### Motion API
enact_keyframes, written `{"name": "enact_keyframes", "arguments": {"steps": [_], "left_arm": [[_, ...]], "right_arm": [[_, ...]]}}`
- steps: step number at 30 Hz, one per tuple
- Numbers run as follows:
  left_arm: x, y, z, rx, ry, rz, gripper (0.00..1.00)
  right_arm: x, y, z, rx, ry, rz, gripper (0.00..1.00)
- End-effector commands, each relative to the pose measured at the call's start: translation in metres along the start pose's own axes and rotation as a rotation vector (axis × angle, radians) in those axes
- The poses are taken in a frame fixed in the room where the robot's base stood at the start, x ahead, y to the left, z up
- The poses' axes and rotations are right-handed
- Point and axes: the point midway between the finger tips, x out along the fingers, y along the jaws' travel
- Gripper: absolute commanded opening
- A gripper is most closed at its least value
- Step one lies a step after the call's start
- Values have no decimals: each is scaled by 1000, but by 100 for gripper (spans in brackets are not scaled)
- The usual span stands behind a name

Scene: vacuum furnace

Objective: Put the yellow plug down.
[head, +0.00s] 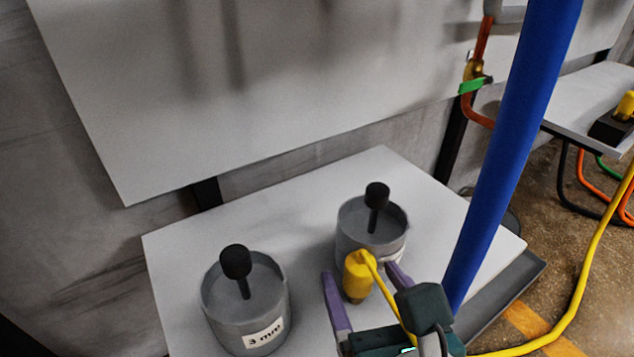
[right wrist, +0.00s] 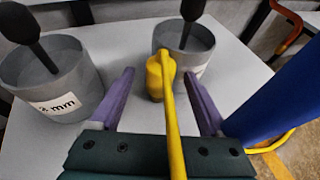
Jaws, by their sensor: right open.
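The yellow plug (head: 357,274) is upright on the white table (head: 180,270), just in front of the right-hand grey pot. It also shows in the right wrist view (right wrist: 154,80). Its yellow cable runs from its top back over my right gripper. My right gripper (head: 361,271) is open, with one purple finger on each side of the plug. In the right wrist view (right wrist: 158,75) there are gaps between the plug and both fingers. The plug's base seems to rest on the table, but contact is hard to see. My left gripper is out of view.
A grey pot (head: 371,243) with a black-knobbed tool stands close behind the plug. Another pot (head: 220,310), labelled 3 mm, stands to the left. A blue post (head: 510,140) rises at the right. A yellow cable (head: 585,285) crosses the floor. Bare tabletop lies between the pots.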

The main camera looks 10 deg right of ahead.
Motion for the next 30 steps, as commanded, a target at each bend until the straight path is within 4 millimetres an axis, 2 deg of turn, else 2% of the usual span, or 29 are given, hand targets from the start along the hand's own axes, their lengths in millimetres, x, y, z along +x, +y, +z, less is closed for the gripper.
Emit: {"name": "enact_keyframes", "arguments": {"steps": [2,22,30], "left_arm": [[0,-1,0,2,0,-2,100],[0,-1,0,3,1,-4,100],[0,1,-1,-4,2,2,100]], "right_arm": [[0,0,0,0,0,0,77],[-1,0,0,0,0,0,2],[-1,0,0,0,0,0,0]]}}
